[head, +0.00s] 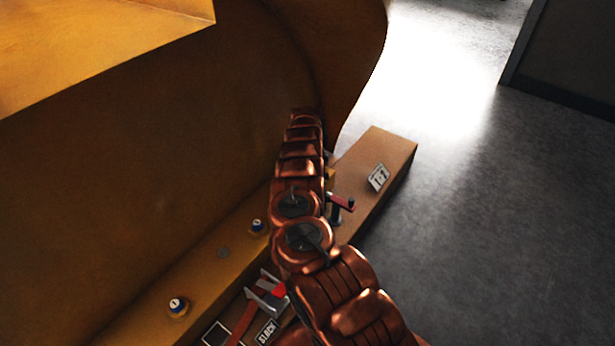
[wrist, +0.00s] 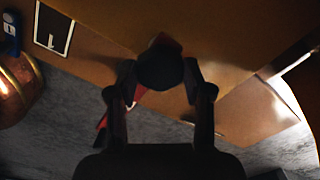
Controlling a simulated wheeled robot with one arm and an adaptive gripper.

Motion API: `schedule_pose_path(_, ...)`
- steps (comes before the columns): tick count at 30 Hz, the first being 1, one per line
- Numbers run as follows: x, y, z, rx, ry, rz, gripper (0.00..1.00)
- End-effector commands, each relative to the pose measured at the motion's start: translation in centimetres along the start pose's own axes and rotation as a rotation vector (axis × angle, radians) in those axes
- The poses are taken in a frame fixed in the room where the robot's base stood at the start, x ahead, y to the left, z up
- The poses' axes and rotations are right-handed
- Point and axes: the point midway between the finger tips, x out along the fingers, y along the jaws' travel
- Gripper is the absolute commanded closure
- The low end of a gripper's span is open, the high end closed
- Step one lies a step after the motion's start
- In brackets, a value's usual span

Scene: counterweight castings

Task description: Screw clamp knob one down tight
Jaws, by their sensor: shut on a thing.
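In the wrist view my gripper (wrist: 160,82) has its two dark fingers on either side of a dark round knob (wrist: 160,65). It is shut on this knob, which is in deep shadow. A bit of red shows just behind the knob. I cannot read a number on it or see its thread, so I cannot tell how far down it sits. In the head view my copper arm covers the gripper and the held knob. A red-and-black handled piece (head: 343,203) shows just right of the arm.
A brown block (head: 385,150) carries a white plate (head: 378,178). A large yellow casting (head: 150,130) rises at left; right floor is clear.

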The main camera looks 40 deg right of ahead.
Motion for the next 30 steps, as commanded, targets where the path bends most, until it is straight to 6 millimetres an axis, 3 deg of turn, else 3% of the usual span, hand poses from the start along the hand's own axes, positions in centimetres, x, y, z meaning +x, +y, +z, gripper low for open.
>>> schedule_pose_path(11,-0.28,-0.10,-0.17,0.005,0.001,-0.002,0.85)
schedule_pose_path(12,-0.28,-0.10,-0.17,0.005,0.001,-0.002,0.47)
schedule_pose_path(18,-0.18,-0.05,-0.04,0.003,0.001,-0.001,0.26)
schedule_pose_path(30,-0.39,-0.05,0.06,0.002,0.000,-0.001,0.24)
